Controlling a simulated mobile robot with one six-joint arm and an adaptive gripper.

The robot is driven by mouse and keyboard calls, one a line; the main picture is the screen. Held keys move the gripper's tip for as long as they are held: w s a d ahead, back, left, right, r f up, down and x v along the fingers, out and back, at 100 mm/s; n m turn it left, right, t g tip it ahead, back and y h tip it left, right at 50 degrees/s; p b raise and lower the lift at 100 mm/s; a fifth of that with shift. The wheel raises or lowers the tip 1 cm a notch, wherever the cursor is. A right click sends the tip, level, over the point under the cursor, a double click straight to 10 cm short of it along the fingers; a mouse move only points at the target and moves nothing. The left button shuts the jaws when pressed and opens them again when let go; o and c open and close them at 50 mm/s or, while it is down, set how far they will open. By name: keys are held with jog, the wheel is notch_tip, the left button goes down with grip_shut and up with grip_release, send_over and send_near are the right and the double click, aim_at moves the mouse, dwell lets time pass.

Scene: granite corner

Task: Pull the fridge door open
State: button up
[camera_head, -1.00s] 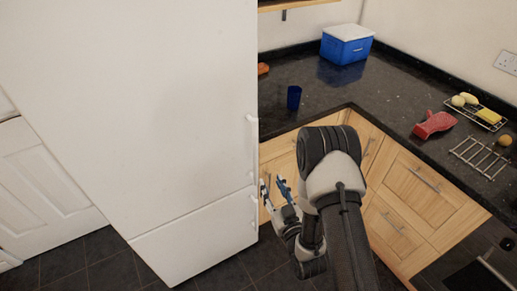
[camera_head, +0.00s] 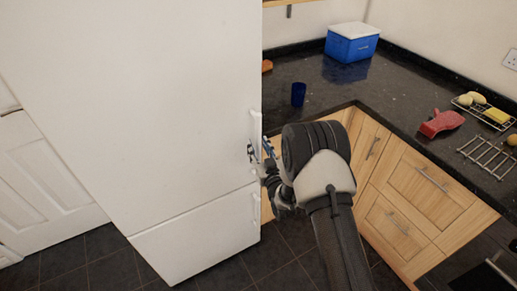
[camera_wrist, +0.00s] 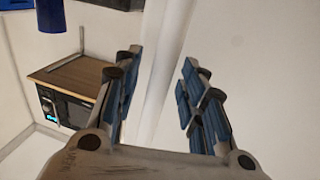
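The white fridge (camera_head: 150,100) fills the left of the head view. Its tall upper door looks shut, above a shorter lower door (camera_head: 200,238). The upper door's slim white handle (camera_head: 256,128) runs along its right edge. My gripper (camera_head: 259,150) is at this handle's lower part, partly hidden behind my arm. In the wrist view my gripper (camera_wrist: 160,75) is open, its blue-padded fingers apart. A pale bar, apparently the handle (camera_wrist: 160,70), runs between them. I cannot tell whether either finger touches it.
Wooden cabinets (camera_head: 425,200) and a dark worktop (camera_head: 335,90) stand right of the fridge. A blue cup (camera_head: 298,94) and a blue cooler box (camera_head: 352,45) stand on the worktop. Dark tiled floor (camera_head: 95,265) is clear before the fridge.

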jog(key=shift+w+a, duration=0.1)
jog(key=shift+w, duration=0.05)
jog(key=shift+c, duration=0.2)
grip_shut()
dwell(0.6)
